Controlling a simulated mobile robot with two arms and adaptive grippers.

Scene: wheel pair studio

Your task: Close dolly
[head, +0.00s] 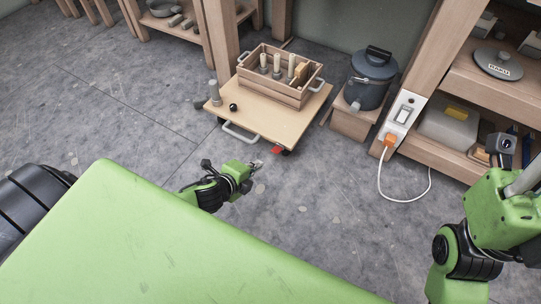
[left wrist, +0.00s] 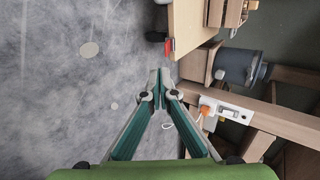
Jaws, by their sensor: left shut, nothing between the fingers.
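The dolly (head: 291,122) is a low wooden platform with a pale handle (head: 240,134) on its front edge and a red tab (head: 277,150) at its near corner. My left gripper (head: 257,164) is shut and empty, low over the floor just in front of that corner, apart from it. In the left wrist view the closed fingertips (left wrist: 160,78) are below the dolly's edge (left wrist: 188,28) and the red tab (left wrist: 170,46). My right arm shows at the right edge of the head view; I cannot make out its gripper.
A white cord (head: 383,188) hangs from a socket onto the floor. Floor to the left is clear.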

